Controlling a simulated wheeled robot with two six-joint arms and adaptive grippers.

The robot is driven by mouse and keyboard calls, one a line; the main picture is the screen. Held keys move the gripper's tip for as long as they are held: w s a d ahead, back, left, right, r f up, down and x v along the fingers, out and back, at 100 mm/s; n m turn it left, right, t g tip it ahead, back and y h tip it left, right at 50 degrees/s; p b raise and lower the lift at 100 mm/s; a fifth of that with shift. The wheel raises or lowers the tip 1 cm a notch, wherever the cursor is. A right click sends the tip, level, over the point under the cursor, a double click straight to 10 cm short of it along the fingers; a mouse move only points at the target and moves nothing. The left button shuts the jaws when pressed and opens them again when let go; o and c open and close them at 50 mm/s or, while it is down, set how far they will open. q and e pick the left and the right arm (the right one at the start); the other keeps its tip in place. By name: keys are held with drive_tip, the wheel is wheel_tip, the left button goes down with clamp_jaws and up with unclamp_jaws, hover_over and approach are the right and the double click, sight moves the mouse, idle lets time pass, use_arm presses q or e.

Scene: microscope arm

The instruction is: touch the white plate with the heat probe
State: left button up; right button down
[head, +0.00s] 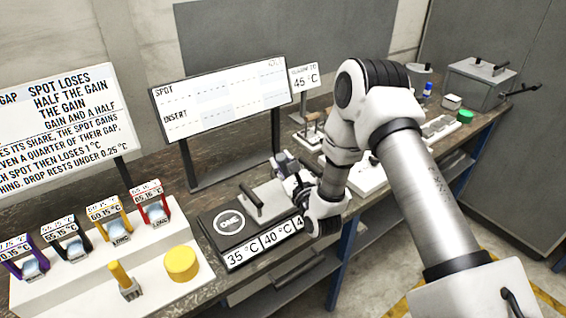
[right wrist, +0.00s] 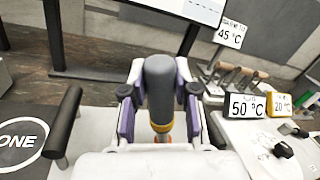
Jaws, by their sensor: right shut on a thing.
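My right gripper (head: 291,178) is over the bench beside a pale plate with a dark bar handle (head: 262,203), apparently the white plate. In the right wrist view its fingers (right wrist: 160,128) are shut on a grey cylinder, apparently the heat probe (right wrist: 159,80), with a yellow band and an orange end below. The pale plate (right wrist: 92,128) shows behind and left of the fingers there. The probe's lower end is partly hidden by the gripper, so I cannot tell whether it touches the plate. My left gripper is out of view.
A black panel marked ONE (head: 230,222) with temperature labels lies left of the gripper. A white stepped rack (head: 170,225) holds several coloured tagged pieces and a yellow cylinder (head: 181,263). A SPOT/INSERT board (head: 222,97) stands behind. Labels 50 °C (right wrist: 247,106) and 20 °C (right wrist: 281,104) stand at right.

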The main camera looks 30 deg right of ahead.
drive_tip(key=shift+f, duration=0.25)
drive_tip(key=shift+f+b, duration=0.2)
drive_tip(key=shift+b, duration=0.3)
drive_tip(key=shift+b, duration=0.4)
idle(1.6)
drive_tip(key=shift+r+p, duration=1.55)
drive_tip(key=shift+r, duration=2)
drive_tip(key=shift+f, duration=0.1)
